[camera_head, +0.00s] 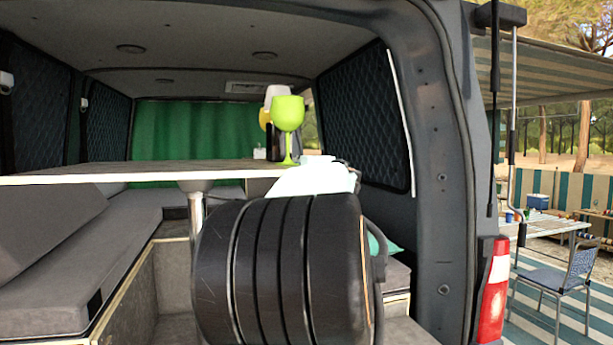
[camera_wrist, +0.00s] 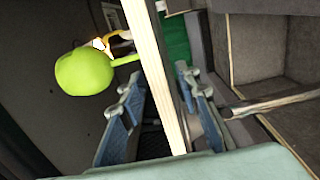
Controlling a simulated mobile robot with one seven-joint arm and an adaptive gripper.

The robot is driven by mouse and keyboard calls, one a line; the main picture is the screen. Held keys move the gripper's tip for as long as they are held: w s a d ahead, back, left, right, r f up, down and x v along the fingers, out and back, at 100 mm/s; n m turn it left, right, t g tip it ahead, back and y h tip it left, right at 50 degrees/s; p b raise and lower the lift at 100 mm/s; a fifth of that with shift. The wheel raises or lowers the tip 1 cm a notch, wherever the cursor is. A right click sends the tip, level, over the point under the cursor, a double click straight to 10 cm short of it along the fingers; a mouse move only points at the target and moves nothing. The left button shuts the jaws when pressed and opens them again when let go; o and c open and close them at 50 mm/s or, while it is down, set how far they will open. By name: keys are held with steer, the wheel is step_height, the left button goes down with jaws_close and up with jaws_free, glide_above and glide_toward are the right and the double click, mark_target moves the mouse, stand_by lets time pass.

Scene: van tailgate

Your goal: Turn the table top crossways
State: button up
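The table top (camera_head: 130,171) is a grey board with a pale edge, standing level inside the van on a metal post (camera_head: 196,212). In the wrist view the pale edge of the table top (camera_wrist: 160,75) runs steeply down the picture. My gripper (camera_wrist: 160,78) has one blue-grey finger on each face of the board, with the edge between them. The fingertips are close to the board, but I cannot tell whether they press on it. In the head view my dark arm hides the fingers and the near right part of the table.
A green goblet (camera_head: 287,113) stands on the table top close to my gripper, and shows in the wrist view (camera_wrist: 84,72). Other tableware stands behind it. A grey cushioned bench (camera_head: 60,265) lies left, the van's door pillar (camera_head: 440,180) right.

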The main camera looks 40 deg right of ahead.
steer(key=v, duration=0.7)
steer(key=shift+w, duration=0.1)
stand_by(0.4)
